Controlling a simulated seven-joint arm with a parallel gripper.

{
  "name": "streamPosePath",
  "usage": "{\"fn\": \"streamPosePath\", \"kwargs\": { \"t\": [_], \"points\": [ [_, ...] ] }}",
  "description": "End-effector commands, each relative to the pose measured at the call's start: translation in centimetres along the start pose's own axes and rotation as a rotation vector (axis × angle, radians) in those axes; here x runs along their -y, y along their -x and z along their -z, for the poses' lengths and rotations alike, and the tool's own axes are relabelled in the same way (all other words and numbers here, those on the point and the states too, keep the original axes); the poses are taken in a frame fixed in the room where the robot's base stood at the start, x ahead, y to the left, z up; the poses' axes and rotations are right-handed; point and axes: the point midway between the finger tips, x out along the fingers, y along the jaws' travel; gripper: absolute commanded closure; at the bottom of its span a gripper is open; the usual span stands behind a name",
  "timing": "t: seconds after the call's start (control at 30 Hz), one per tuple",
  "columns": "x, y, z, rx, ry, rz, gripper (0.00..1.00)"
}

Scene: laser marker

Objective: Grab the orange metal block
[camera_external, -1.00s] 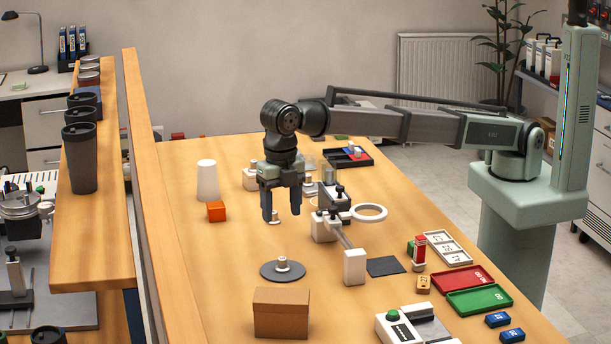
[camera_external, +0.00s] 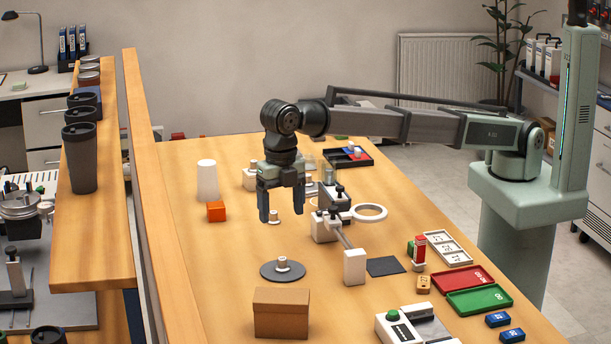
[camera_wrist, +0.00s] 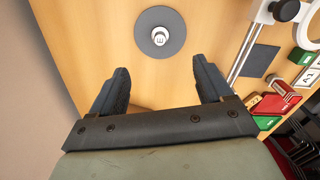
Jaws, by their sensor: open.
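The orange block (camera_external: 216,211) sits on the wooden table in the external view, just in front of a white cup-shaped cylinder. My gripper (camera_external: 282,216) is open, fingers pointing down, to the right of the orange block and apart from it. The fingers also show in the wrist view (camera_wrist: 160,88), spread wide with nothing between them but table surface. The orange block does not show in the wrist view.
The white cylinder (camera_external: 207,181) stands beside the block. A grey disc with a white knob (camera_external: 283,270) and a cardboard box (camera_external: 281,313) lie nearer the camera. A magnifier ring (camera_external: 370,212) stands right of my gripper. A wooden ledge (camera_external: 141,190) runs along the left.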

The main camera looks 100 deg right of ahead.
Motion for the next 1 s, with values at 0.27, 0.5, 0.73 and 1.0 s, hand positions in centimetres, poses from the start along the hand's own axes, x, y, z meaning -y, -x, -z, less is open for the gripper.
{"fn": "streamPosePath", "kwargs": {
  "t": [0.27,0.5,0.73,1.0],
  "points": [
    [-0.1,0.0,-0.8,0.000,-0.009,0.000,0.21],
    [-1.2,0.0,-9.9,0.000,-0.111,0.000,0.21],
    [-1.8,0.2,-22.3,0.000,-0.248,0.000,0.21],
    [-1.5,0.5,-32.5,0.000,-0.349,0.000,0.21]
  ]
}}
